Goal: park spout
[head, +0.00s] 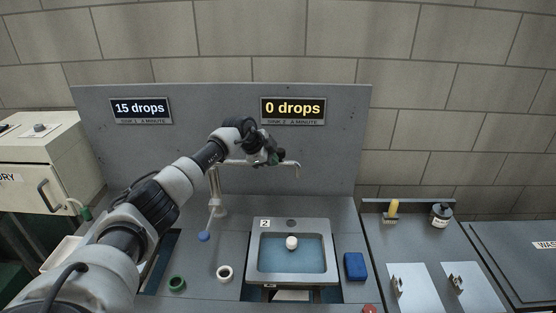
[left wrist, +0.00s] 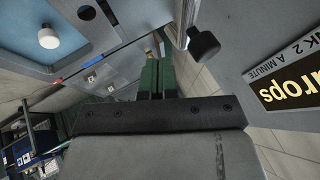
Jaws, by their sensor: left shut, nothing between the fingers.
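The metal spout (head: 289,163) runs sideways from its upright post (head: 214,185), and its bent tip hangs over the back of sink 2 (head: 331,262). The right gripper is not in view.
Sink 2 holds bluish water and a white round thing (head: 291,242). Signs read "15 drops" (head: 140,110) and "0 drops" (head: 293,110). My left arm covers the left side.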

